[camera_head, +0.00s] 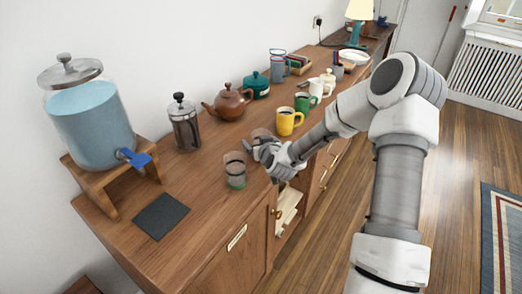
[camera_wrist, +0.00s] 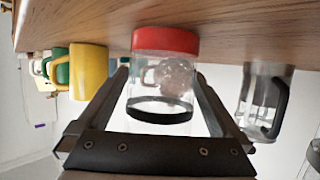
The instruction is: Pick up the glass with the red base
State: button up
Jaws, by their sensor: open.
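In the wrist view, which is upside down, the glass with the red base (camera_wrist: 165,42) stands on the wooden counter. Its clear wall and dark-edged rim show between my fingers. My gripper (camera_wrist: 161,78) is open, with one finger on each side of the glass; I cannot tell whether either touches it. In the head view my gripper (camera_head: 257,150) is low over the counter's front part. A clear glass (camera_head: 261,134) shows partly behind it, its base hidden. Another clear glass (camera_head: 235,172) stands on the counter, left of and nearer than my gripper.
A yellow mug (camera_head: 288,121) stands to the right of my gripper, a green mug (camera_head: 305,103) beyond it. A French press (camera_head: 185,124), brown teapot (camera_head: 229,104) and water dispenser (camera_head: 92,128) stand towards the wall. A dark square mat (camera_head: 161,216) lies at front left.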

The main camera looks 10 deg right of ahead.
jog(key=shift+c, duration=0.3)
jog(key=c, duration=1.4)
jog(key=shift+c, duration=0.5)
jog(key=shift+r, duration=0.1)
